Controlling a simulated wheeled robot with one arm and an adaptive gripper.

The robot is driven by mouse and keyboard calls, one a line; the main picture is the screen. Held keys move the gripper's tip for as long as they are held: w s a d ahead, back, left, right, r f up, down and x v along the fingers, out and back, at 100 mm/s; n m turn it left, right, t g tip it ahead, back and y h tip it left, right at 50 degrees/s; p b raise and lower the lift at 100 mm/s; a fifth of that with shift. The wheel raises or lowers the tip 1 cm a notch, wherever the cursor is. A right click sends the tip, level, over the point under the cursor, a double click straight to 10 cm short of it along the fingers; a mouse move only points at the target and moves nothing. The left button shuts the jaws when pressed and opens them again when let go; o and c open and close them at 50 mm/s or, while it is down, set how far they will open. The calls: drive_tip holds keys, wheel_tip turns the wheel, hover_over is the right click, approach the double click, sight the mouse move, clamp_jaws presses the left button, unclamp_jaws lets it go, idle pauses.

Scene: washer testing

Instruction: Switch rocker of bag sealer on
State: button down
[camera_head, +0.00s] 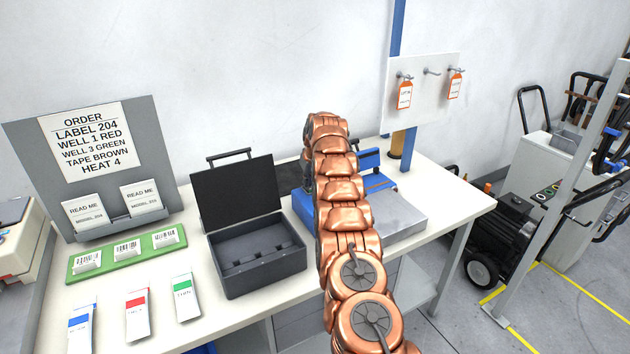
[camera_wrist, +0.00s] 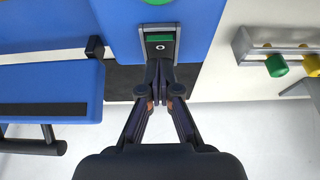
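The bag sealer is a blue machine (camera_head: 302,207) with a grey plate on the table, partly hidden behind my copper-coloured arm in the head view. In the wrist view its blue body (camera_wrist: 205,30) fills the top middle. The rocker (camera_wrist: 159,46) is a dark switch with a green strip at its upper end and a white O mark, set in a pale frame. My gripper (camera_wrist: 160,68) has its fingers together, with nothing seen between them. The tips overlap the rocker's lower end in the picture; I cannot tell whether they touch it. The gripper is hidden in the head view.
An open black case (camera_head: 262,255) stands left of the sealer. A green tray (camera_head: 126,256), coloured packets and an order board (camera_head: 92,165) are further left. In the wrist view, a grey bracket with green and yellow knobs (camera_wrist: 277,65) is at the right and a blue bar (camera_wrist: 50,90) at the left.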

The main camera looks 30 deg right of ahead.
drive_tip(key=shift+s+f+b, duration=0.15)
drive_tip(key=shift+s+b, duration=0.4)
drive_tip(key=shift+b, duration=0.5)
drive_tip(key=shift+s+b, duration=0.3)
drive_tip(key=shift+b, duration=0.2)
drive_tip(key=shift+r, duration=0.3)
drive_tip(key=shift+r, duration=0.25)
drive_tip(key=v, duration=1.3)
drive_tip(key=shift+w+r, duration=0.2)
